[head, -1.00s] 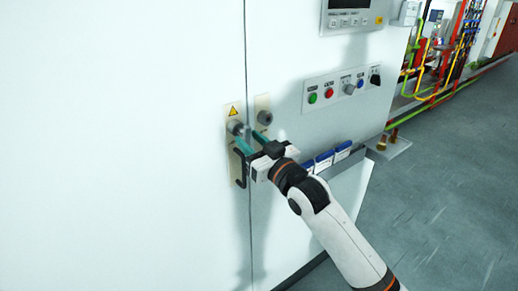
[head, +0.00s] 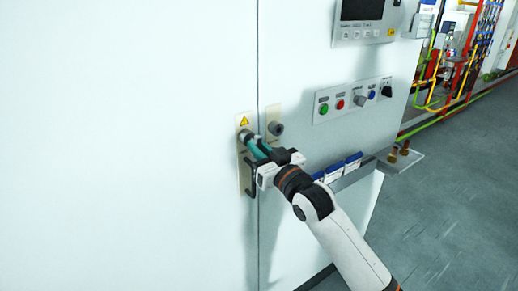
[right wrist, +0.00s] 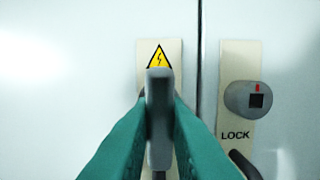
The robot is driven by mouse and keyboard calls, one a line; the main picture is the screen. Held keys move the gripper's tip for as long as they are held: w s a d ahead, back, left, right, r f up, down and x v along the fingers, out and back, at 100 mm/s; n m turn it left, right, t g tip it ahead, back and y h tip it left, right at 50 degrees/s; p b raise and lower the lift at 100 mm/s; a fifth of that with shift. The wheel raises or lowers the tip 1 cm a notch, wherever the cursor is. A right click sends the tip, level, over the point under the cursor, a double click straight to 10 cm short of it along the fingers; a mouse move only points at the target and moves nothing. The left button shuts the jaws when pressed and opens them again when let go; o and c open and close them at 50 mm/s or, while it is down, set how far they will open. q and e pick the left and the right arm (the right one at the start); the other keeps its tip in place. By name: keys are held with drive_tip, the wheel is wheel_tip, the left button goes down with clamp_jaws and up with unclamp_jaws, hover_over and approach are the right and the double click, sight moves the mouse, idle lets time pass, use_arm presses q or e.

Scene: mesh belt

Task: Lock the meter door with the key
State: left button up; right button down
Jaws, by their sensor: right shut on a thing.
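My right gripper (head: 252,143), with teal fingers, is shut at the cabinet's left lock plate (head: 242,166), which carries a yellow warning triangle. On the right plate (right wrist: 238,55) is a grey round lock (right wrist: 249,98) with a black square hole, a red mark and the word LOCK below. My left gripper is not in view.
A black handle (head: 249,182) stands out below my gripper. A door seam (head: 259,225) runs between the plates. Right of them are a button panel (head: 352,98), a display (head: 365,20) and a ledge with blue items (head: 345,166). Grey floor (head: 450,200) lies open at right.

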idle(0.3)
drive_tip(key=n, duration=0.3)
drive_tip(key=shift+d+n+y, duration=0.1)
drive_tip(key=shift+n+y, duration=0.2)
drive_tip(key=shift+f+n, duration=0.1)
drive_tip(key=shift+n, duration=0.2)
drive_tip(key=shift+g+p, duration=0.3)
drive_tip(key=shift+n+p, duration=0.4)
drive_tip(key=shift+n, duration=0.8)
drive_tip(key=shift+n+g+y, duration=0.3)
drive_tip(key=shift+n, duration=0.5)
